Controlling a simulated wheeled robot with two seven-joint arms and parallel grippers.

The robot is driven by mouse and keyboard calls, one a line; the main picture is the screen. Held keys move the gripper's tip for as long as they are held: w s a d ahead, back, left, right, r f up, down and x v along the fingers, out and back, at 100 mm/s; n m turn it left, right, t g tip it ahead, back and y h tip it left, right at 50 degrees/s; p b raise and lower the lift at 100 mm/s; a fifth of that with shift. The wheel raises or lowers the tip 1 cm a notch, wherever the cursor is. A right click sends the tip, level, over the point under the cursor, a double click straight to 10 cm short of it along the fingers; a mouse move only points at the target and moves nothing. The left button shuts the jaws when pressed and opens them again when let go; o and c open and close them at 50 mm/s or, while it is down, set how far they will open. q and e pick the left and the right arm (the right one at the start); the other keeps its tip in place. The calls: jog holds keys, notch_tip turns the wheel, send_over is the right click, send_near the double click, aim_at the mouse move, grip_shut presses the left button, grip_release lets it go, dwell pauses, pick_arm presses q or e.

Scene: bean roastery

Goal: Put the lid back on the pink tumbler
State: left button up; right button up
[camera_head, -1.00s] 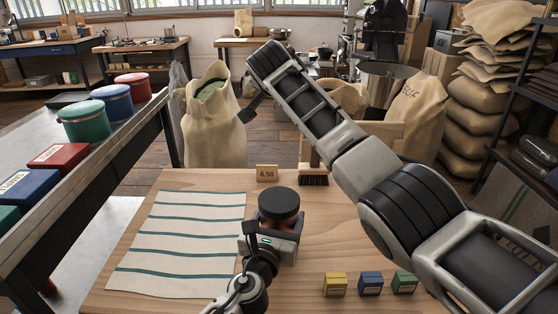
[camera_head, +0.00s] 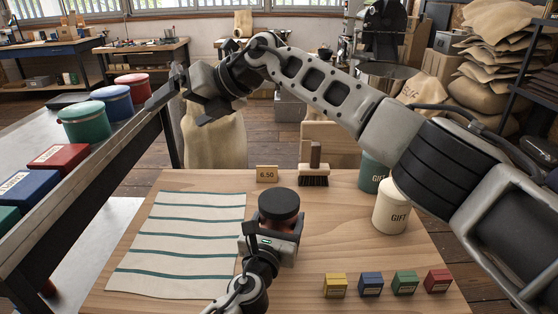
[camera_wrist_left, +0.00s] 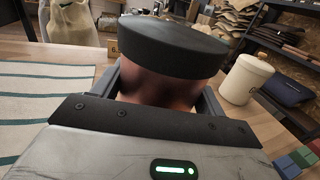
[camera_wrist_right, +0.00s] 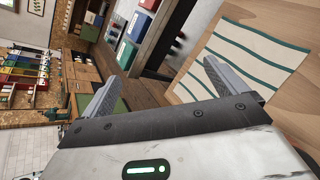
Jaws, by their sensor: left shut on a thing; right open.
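My left gripper (camera_head: 270,243) is shut on the pink tumbler (camera_wrist_left: 155,90), upright over the wooden table. The tumbler's body looks dark reddish-pink in shadow, and its lower part is hidden by the gripper. A black round lid (camera_head: 279,203) is on top of the tumbler; it fills the upper middle of the left wrist view (camera_wrist_left: 172,45). It looks level, but I cannot tell how tightly it sits. My right gripper (camera_head: 188,98) is open and empty, raised beyond the table's far left, away from the tumbler. Its spread fingers show in the right wrist view (camera_wrist_right: 160,82).
A striped cloth (camera_head: 190,235) lies left of the tumbler. A price card (camera_head: 267,173) and brush (camera_head: 314,175) are at the back edge. A cream gift canister (camera_head: 391,212) and green canister (camera_head: 371,178) stand right. Small boxes (camera_head: 370,284) line the front right.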

jog(key=s+d+f+n+g+h, duration=0.1)
jog(key=d+f+n+h, duration=0.2)
jog(key=d+f+h, duration=0.25)
jog(key=n+g+h, duration=0.2)
jog(key=n+h, duration=0.1)
jog(key=h, duration=0.3)
send_over(279, 199)
notch_tip(279, 199, down, 4)
jog(key=shift+r, duration=0.15)
jog(key=shift+f, duration=4.05)
jog(key=c, duration=1)
